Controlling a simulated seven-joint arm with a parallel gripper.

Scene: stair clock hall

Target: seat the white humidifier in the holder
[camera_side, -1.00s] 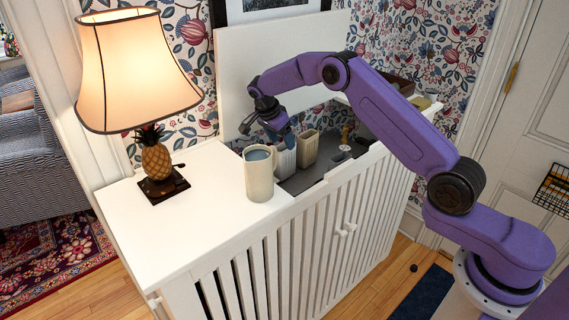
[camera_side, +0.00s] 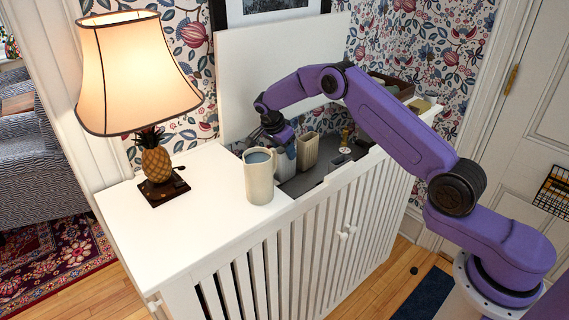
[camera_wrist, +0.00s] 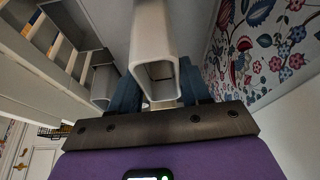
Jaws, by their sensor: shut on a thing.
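My gripper (camera_side: 286,146) points down over the sunken grey section of the cabinet top. It is shut on the white humidifier (camera_side: 286,166), a pale upright body that looks low against the grey surface. In the wrist view my fingers (camera_wrist: 160,92) lie on both sides of a pale, open-topped, rounded rectangular body (camera_wrist: 147,35). A beige open-topped container (camera_side: 308,154) stands just right of it; I cannot tell for sure whether this is the holder. The humidifier's lower end is not clear, so I cannot tell if it touches the surface.
A small blue-grey open box (camera_side: 339,161) and a brass item (camera_side: 345,134) are to the right. A lit pineapple lamp (camera_side: 157,163) stands far left. The white top (camera_side: 205,215) before it is clear.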

